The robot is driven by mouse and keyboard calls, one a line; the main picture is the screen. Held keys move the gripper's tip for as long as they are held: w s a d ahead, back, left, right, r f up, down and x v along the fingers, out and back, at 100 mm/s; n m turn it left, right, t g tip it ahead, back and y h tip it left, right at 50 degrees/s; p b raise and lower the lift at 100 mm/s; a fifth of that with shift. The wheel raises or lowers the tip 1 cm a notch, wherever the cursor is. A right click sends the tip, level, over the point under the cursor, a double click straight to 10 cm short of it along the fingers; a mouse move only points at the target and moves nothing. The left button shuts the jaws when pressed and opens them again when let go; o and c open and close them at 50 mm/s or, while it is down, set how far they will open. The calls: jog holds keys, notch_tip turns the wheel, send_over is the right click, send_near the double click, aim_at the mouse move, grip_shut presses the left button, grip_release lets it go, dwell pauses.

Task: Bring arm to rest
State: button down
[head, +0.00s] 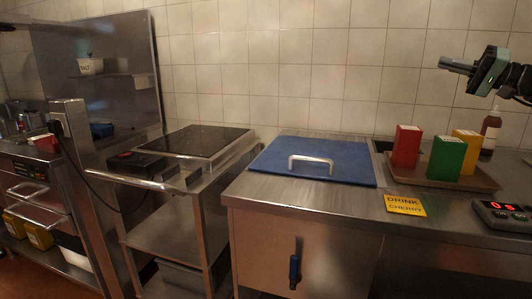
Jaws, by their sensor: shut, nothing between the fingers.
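My gripper (456,67) is at the upper right of the head view, held in the air in front of the tiled wall. Its fingers point left and are shut with nothing between them. It is above the level of the counter and apart from everything on it. Only the end of my arm (518,82) shows; the rest is cut off by the right edge.
Under the gripper, a tray (459,182) holds red (405,147), green (447,158) and yellow (466,145) boxes. A bottle (490,132) and digital scale (503,217) are near. A blue board (313,161) lies on the counter. A steel cart (185,205) stands left.

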jog(key=s+a+f+n+g+h+b, duration=0.15)
jog(key=a+f, duration=0.25)
jog(key=a, duration=0.4)
jog(key=s+a+f+g, duration=0.1)
jog(key=a+f+g, duration=0.2)
jog(key=a+f, duration=0.3)
jog(key=s+a+f+g+h+b, duration=0.1)
jog(key=a+f+g, duration=0.15)
jog(key=a, duration=0.65)
jog(key=s+a+f+n+g+h+b, duration=0.2)
jog(key=s+a+f+g+h, duration=0.25)
jog(key=s+a+f, duration=0.9)
jog(key=s+a+f+n+h+b, duration=0.25)
jog(key=s+f+h, duration=0.25)
jog(key=s+f, duration=0.65)
jog(key=s+d+f+n+h+b, duration=0.1)
jog(key=s+d+f+h+b, duration=0.2)
jog(key=s, duration=0.5)
jog(key=s+d+f+h, duration=0.1)
jog(key=s+d+f, duration=0.2)
jog(key=s+d, duration=0.3)
notch_tip(320, 180, up, 22)
jog(key=s+a+p, duration=0.1)
jog(key=p, duration=2.1)
jog(key=shift+a+r+t, duration=0.2)
jog(key=shift+r+t, duration=0.05)
jog(key=shift+t, duration=0.2)
jog(key=shift+s, duration=0.1)
